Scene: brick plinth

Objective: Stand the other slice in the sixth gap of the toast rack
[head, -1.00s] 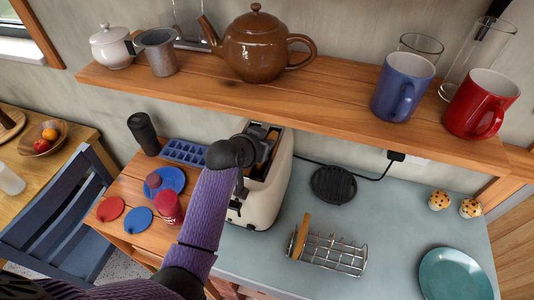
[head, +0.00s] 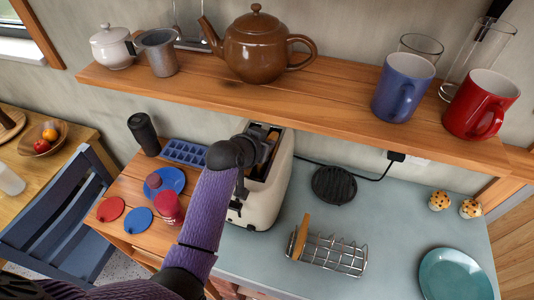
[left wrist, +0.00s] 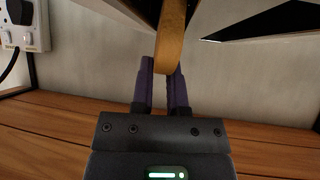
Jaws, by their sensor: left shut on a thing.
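The toast rack (head: 345,256) is a wire rack on the grey counter, right of the toaster. One slice of toast (head: 301,238) stands upright in it at its left end. The cream toaster (head: 263,205) stands left of the rack. My left gripper (head: 266,147) is over the toaster's top, and my forearm and wrist hide part of the toaster. In the left wrist view my left gripper (left wrist: 163,80) is shut on the other slice (left wrist: 170,38), a brown strip seen edge-on between the fingers. The slice's far end is out of that view. My right gripper is not in view.
A wooden shelf (head: 330,115) with a brown teapot (head: 253,50) and mugs overhangs the counter behind.

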